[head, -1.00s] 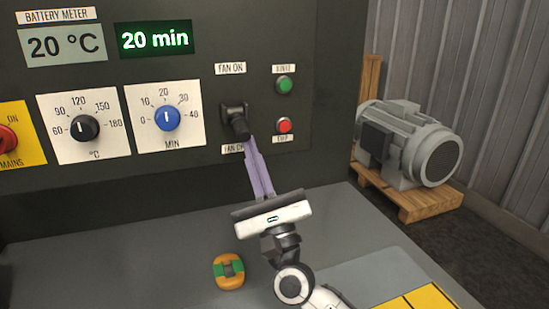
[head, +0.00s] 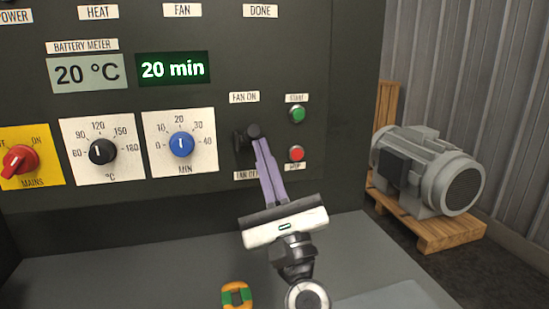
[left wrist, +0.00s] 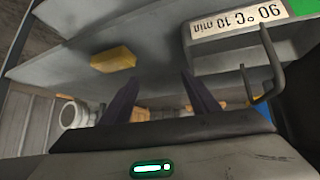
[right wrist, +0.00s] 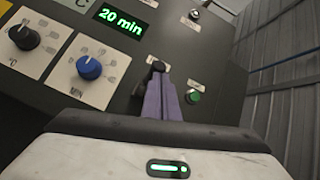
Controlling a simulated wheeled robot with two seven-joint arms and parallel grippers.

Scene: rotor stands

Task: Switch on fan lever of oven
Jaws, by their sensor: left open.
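The fan lever (head: 254,131) is a black lever on the oven's dark panel, between the FAN ON label (head: 244,97) and the partly covered lower fan label (head: 247,175). Its knob points outward and tilts up. My right gripper (head: 261,142) has its purple fingers together, with the tips touching or just under the knob. The right wrist view shows the knob (right wrist: 158,66) just past the fingertips, not clearly between them. My left gripper (left wrist: 160,82) is open and empty in the left wrist view, away from the lever; the head view does not show it.
Green (head: 297,114) and red (head: 296,153) buttons sit right of the lever. The blue minute dial (head: 181,145) is to its left. An orange-green object (head: 237,294) lies on the grey surface below. A motor (head: 425,170) stands on a pallet at right.

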